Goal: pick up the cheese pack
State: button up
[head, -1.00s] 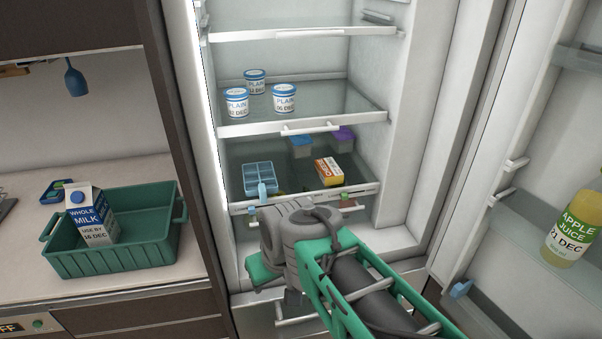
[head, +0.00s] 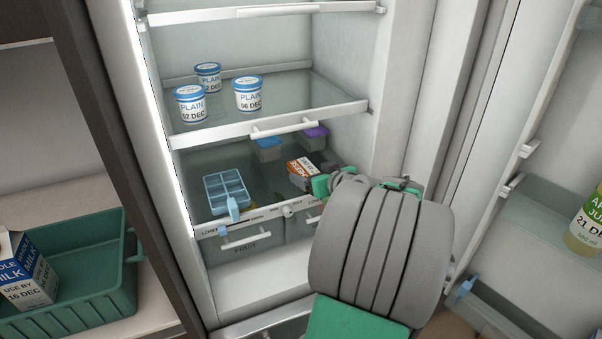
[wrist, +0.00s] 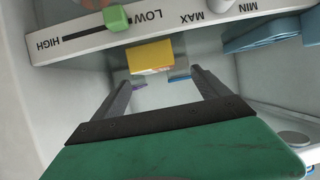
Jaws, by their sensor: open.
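The cheese pack (head: 301,170), an orange and white box, lies on the lowest glass shelf of the open fridge. My gripper is partly in front of it in the head view, and its lettering is only partly legible. In the wrist view the pack (wrist: 150,56) shows as a yellow-orange block just beyond my fingertips, roughly between them. My gripper (wrist: 158,78) is open and empty, at the shelf's front edge. In the head view my gripper (head: 328,184) is mostly hidden by my own arm.
A blue ice tray (head: 227,190) sits left of the pack. Blue-lidded (head: 269,148) and purple-lidded (head: 315,137) tubs stand behind it. Plain yogurt pots (head: 248,94) stand on the shelf above. The slider-marked front rail (wrist: 175,30) runs close by. The open door is at right.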

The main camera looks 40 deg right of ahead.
aim_at(306, 170)
jog(key=x, duration=0.2)
jog(key=p+x, duration=0.1)
jog(key=x, duration=0.4)
jog(key=shift+s+d+f, duration=0.1)
jog(key=shift+d, duration=0.25)
jog(key=c, duration=1.7)
